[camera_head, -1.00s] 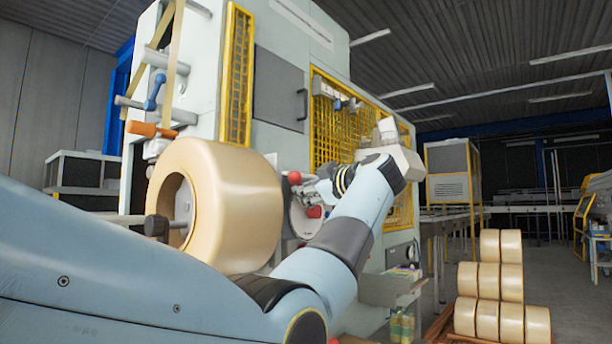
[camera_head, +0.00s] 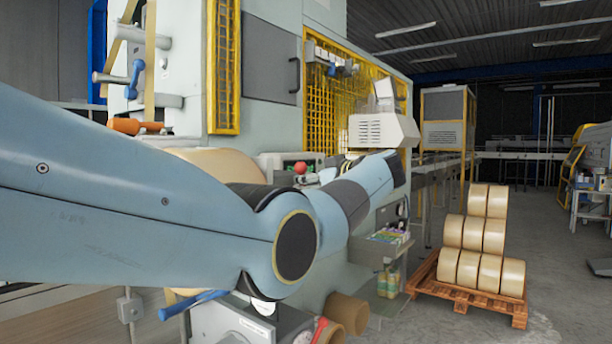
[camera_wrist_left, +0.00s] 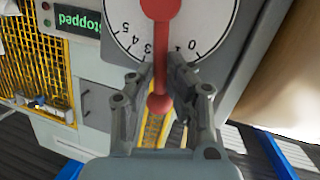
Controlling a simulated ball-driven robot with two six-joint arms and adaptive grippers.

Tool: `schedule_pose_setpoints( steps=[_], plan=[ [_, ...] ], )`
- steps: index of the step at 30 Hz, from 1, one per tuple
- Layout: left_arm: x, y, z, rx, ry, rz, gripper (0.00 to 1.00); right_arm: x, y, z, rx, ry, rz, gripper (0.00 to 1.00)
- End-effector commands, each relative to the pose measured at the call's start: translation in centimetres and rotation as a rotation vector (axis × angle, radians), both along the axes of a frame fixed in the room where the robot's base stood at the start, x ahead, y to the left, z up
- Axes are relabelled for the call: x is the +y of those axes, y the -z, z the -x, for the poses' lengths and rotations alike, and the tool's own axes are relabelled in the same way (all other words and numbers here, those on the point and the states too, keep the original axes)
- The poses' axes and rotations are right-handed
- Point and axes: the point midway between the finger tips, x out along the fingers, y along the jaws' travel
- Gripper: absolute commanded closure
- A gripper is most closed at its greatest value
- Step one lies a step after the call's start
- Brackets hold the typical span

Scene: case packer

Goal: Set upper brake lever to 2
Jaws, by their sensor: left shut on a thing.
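In the left wrist view, a red lever (camera_wrist_left: 160,58) with a round end knob (camera_wrist_left: 159,104) lies across a white numbered dial (camera_wrist_left: 218,22). The lever covers the middle of the scale; a 4 shows on its left and a 0 on its right. I cannot tell exactly which number it marks. My left gripper (camera_wrist_left: 160,76) is shut on the lever, one finger on each side of it. In the head view, my own arm hides the gripper and most of the dial area; a red knob (camera_head: 300,168) shows just above it. My right gripper is not in view.
A large tape roll (camera_head: 215,160) sits left of the dial, partly behind my arm. A green display (camera_wrist_left: 78,19) reads "Stopped". Below are a blue handle (camera_head: 193,304) and smaller rolls (camera_head: 347,313).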

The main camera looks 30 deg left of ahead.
Motion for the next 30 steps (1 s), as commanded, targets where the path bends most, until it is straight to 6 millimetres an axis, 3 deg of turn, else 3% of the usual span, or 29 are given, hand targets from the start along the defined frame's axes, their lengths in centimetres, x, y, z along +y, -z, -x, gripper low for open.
schedule_pose_setpoints(
  steps=[14,15,19,30],
  plan=[
    [-0.02,-0.15,-0.17,0.012,0.001,-0.003,1.0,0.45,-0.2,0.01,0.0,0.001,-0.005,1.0],
    [-0.02,-0.15,-0.17,0.011,0.001,-0.002,0.81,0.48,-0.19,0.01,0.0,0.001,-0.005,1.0],
    [-0.02,-0.12,-0.15,0.012,0.002,-0.002,0.65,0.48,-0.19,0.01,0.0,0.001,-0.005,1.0],
    [-0.7,-0.14,0.05,0.012,0.002,-0.001,0.63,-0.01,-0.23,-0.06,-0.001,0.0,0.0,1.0]
  ],
)
